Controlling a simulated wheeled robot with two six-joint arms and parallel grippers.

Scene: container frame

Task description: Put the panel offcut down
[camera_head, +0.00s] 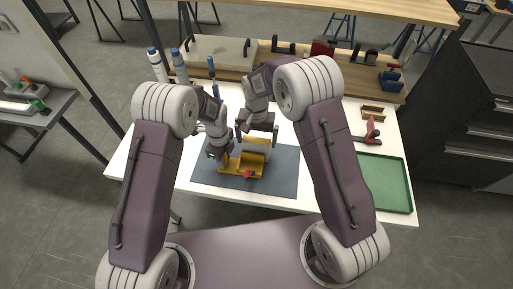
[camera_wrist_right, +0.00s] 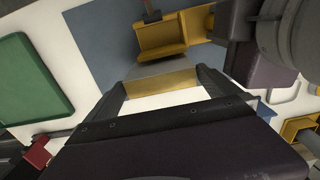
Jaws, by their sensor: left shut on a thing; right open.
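The panel offcut (camera_head: 257,146), a pale board with a tan edge, stands upright at the yellow fixture (camera_head: 243,169) on the dark blue mat (camera_head: 285,182). My right gripper (camera_head: 258,134) is open, with its fingers on either side of the offcut. In the right wrist view the offcut's tan edge (camera_wrist_right: 162,86) shows between the spread fingers; I cannot tell whether they touch it. My left gripper (camera_head: 221,156) is shut on the left end of the yellow fixture, which it partly hides. A red part (camera_head: 249,174) sits at the fixture's front.
A green tray (camera_head: 384,184) lies at the table's right. A red tool (camera_head: 373,130) and a small tan tray (camera_head: 373,113) are behind it. Blue-capped bottles (camera_head: 179,66) stand at the back left. The mat's right part is clear.

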